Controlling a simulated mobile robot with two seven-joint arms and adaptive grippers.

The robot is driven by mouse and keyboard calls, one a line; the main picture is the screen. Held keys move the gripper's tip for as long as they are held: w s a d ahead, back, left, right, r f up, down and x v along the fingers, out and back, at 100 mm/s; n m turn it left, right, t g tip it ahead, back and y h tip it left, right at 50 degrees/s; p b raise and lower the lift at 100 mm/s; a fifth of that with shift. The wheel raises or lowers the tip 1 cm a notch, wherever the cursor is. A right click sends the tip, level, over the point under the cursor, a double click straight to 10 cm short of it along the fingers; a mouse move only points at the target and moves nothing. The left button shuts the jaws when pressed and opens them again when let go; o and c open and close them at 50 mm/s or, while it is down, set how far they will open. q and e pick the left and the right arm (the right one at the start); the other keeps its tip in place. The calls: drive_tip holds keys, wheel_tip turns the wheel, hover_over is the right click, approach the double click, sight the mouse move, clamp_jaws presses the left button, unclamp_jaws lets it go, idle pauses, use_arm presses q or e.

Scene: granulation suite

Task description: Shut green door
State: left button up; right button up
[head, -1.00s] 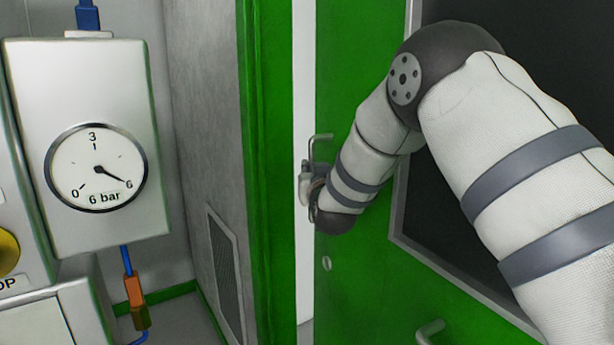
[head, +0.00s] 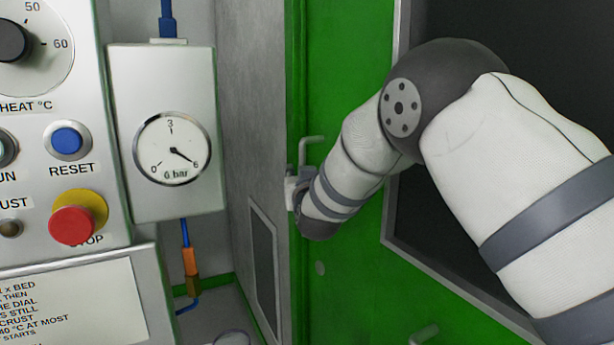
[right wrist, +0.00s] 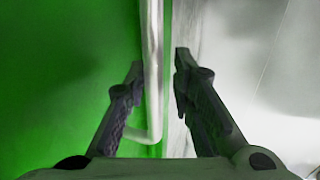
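The green door (head: 345,110) with a dark window (head: 455,170) fills the right half of the head view. Its pale bar handle (head: 312,141) sits near its left edge. My right gripper (head: 293,187) is at that edge, just below the handle's visible top and partly hidden by my wrist. In the right wrist view the right gripper (right wrist: 159,68) has its fingers apart, with the upright handle bar (right wrist: 152,65) showing between them and green door surface on the left. I cannot tell whether a finger touches the bar. My left gripper is out of view.
A grey panel with a vent (head: 263,250) stands left of the door. Further left are a gauge box (head: 165,205) and a control panel with a red stop button (head: 73,225). Another handle (head: 424,334) is low on the green surface.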

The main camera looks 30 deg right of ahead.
drive_tip(key=shift+o, duration=0.9)
drive_tip(key=shift+a, duration=0.65)
drive_tip(key=shift+d, duration=0.1)
drive_tip(key=shift+d+r, duration=0.1)
drive_tip(key=v, duration=1.2)
